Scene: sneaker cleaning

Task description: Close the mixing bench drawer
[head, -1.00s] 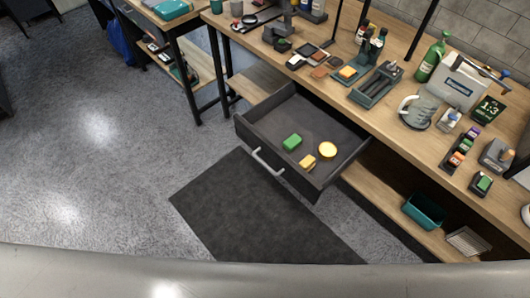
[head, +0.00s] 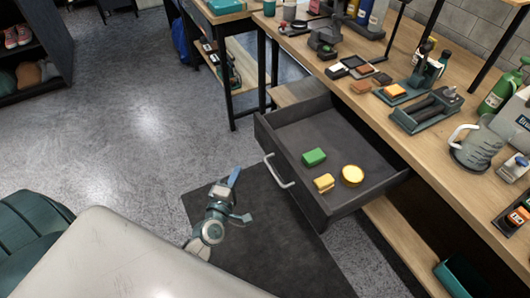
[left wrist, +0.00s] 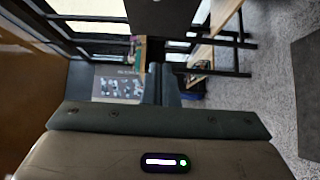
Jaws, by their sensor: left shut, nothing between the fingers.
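The mixing bench drawer (head: 335,218) is dark grey and pulled out from under the wooden bench top (head: 425,140). Its light grey handle (head: 279,172) is on the front panel facing the lower left. Inside lie a green block (head: 314,157), a small yellow block (head: 324,183) and a round yellow tin (head: 352,175). My left gripper (head: 234,177) is in front of the drawer, left of and below the handle, apart from it. It is shut and empty; its closed fingers also show in the left wrist view (left wrist: 160,84). My right gripper is not in view.
A dark mat (head: 270,235) lies on the floor below the drawer. A caddy (head: 425,110), a grey pitcher (head: 477,147) and several small items stand on the bench. A teal bin (head: 455,278) sits on the lower shelf. Open floor (head: 130,130) lies to the left.

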